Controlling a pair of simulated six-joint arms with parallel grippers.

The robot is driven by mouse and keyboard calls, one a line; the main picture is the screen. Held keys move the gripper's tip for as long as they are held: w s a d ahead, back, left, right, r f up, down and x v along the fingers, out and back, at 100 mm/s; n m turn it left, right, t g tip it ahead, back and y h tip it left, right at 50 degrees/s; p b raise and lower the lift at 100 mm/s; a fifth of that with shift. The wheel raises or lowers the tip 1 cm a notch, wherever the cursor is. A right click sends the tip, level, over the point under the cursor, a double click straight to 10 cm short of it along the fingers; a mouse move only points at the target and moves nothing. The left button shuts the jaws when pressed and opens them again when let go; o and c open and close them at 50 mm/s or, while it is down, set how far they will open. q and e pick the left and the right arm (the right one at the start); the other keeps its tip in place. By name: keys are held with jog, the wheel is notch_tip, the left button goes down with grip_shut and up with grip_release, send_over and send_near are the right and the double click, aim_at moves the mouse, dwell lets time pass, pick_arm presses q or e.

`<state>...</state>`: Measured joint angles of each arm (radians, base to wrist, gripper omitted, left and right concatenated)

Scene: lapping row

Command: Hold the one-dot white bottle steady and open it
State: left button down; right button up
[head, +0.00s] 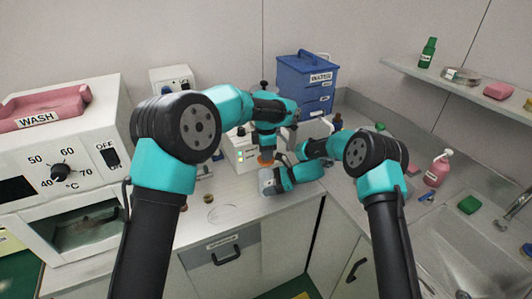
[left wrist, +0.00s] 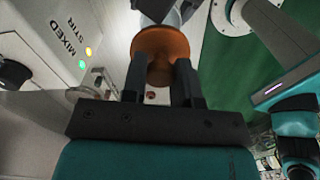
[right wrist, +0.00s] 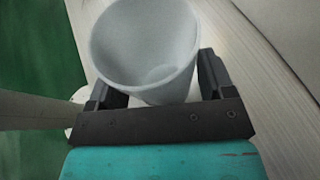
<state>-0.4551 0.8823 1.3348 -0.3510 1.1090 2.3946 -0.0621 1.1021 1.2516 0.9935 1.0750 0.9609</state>
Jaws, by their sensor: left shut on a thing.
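The white bottle (right wrist: 150,45) stands open-mouthed between the fingers of my right gripper (right wrist: 158,85) in the right wrist view. Its empty-looking inside shows, and both fingers lie close against its sides. In the head view the bottle (head: 268,182) is a small pale shape at the end of my right arm. Its dot marking cannot be made out. My left gripper (left wrist: 160,85) is shut on an orange cap (left wrist: 160,48). In the head view the orange cap (head: 265,161) is just above the bottle, apart from its mouth.
A stirrer unit (head: 240,150) stands behind the grippers. A blue drawer box (head: 305,85) is at the back, and a white wash machine (head: 60,150) is on the left. A sink and pink pump bottle (head: 437,168) are on the right.

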jog(key=shift+o, duration=1.1)
jog(key=shift+d, duration=0.1)
jog(key=v, duration=1.2)
jog(key=shift+s, duration=0.1)
